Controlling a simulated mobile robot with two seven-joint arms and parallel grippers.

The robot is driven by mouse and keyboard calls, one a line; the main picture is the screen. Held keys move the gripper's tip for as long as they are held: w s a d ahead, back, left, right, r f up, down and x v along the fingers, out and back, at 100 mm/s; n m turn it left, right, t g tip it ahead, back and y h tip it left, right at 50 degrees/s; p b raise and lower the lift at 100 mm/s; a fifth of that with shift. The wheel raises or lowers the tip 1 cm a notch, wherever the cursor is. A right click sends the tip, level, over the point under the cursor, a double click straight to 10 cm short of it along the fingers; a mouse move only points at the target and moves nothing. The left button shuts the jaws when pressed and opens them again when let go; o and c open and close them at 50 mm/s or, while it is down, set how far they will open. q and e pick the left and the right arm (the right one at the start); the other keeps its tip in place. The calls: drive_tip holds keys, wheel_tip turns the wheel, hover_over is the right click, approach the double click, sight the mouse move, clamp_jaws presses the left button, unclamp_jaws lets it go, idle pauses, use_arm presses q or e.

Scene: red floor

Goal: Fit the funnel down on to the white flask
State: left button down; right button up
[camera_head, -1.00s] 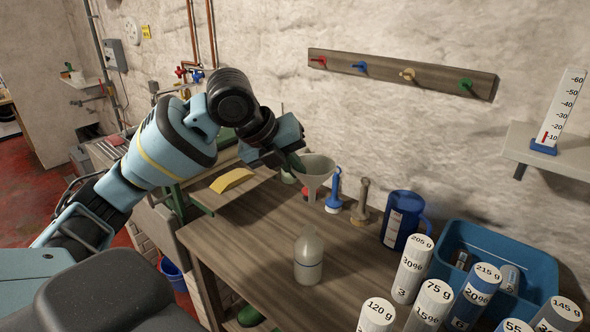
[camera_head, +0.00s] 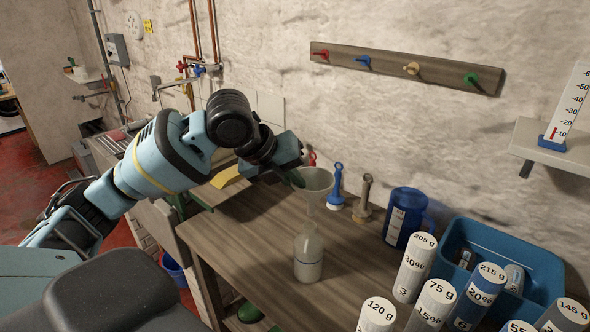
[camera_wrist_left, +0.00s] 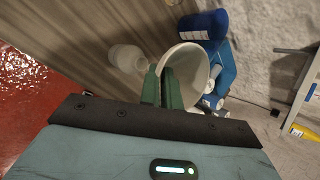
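The white flask (camera_head: 308,262) stands upright on the wooden bench and shows pale in the wrist view (camera_wrist_left: 126,58). The pale funnel (camera_head: 317,182) is roughly upright, cone up, with its spout lined up over the flask's neck in the head view. I cannot tell whether the spout tip is in the flask's mouth. My left gripper (camera_head: 297,177) is shut on the funnel's rim from the left. In the wrist view its green fingers (camera_wrist_left: 163,88) pinch the wall of the funnel (camera_wrist_left: 186,62), which hides part of the scene behind it. My right gripper is not in view.
A blue jug (camera_head: 404,217) stands right of the flask. Several labelled cylinders (camera_head: 413,268) and a blue crate (camera_head: 540,268) fill the right. Blue (camera_head: 336,190) and brown (camera_head: 364,200) stoppers stand behind the funnel. The bench left of the flask (camera_head: 240,245) is clear.

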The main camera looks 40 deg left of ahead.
use_arm(q)
drive_tip(key=shift+f, duration=0.7)
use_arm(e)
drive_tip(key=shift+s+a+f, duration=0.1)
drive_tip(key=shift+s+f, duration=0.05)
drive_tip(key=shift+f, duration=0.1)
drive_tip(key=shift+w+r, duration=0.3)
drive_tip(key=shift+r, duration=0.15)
use_arm(q)
drive_tip(key=shift+p, duration=0.5)
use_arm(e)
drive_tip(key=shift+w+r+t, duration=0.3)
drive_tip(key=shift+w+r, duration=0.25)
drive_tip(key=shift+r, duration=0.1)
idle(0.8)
